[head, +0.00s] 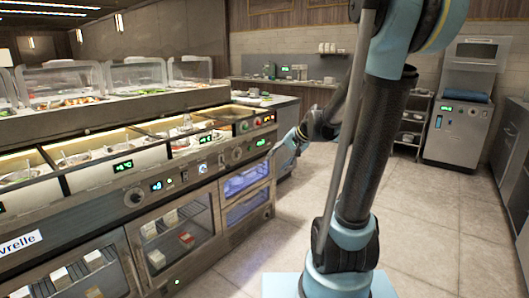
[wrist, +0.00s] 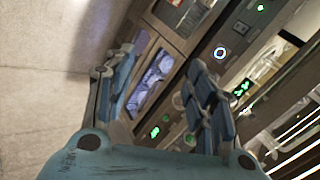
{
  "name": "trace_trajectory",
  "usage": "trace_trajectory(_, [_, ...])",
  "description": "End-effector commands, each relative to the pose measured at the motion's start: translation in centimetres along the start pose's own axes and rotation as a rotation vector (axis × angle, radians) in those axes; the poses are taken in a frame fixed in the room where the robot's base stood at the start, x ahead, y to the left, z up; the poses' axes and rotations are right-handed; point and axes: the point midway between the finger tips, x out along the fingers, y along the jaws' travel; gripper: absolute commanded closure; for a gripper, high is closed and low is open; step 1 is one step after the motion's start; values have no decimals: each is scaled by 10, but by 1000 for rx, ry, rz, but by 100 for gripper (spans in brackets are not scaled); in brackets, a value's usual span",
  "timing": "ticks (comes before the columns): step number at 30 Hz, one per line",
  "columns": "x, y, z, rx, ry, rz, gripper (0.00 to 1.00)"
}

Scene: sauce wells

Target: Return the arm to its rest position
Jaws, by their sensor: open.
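My gripper (wrist: 163,88) is open in the wrist view, its two blue-grey fingers apart with nothing between them. Behind the gap the wrist view shows the steel counter front and a blue-lit glass compartment (wrist: 153,80), seen at a slant. In the head view my gripper (head: 287,150) is small and partly hidden behind my arm. It hangs beside the right end of the counter (head: 205,172), above the floor. My arm stands upright right of centre, bent at the top. From the head view I cannot tell whether the gripper touches the counter.
A steel machine (head: 460,130) and a shelf rack (head: 412,125) stand at the back right. The tiled floor (head: 440,220) to the right is clear.

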Motion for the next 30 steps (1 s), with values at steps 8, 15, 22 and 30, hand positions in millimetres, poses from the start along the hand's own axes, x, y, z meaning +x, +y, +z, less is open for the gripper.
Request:
trace_trajectory(8, [-33, 45, 59, -109, -16, 147, 50])
trace_trajectory(15, [-56, 90, 106, -199, -38, 277, 50])
trace_trajectory(22, [-75, 136, 149, -279, -65, 401, 50])
trace_trajectory(30, [-90, 186, 190, -356, -98, 533, 50])
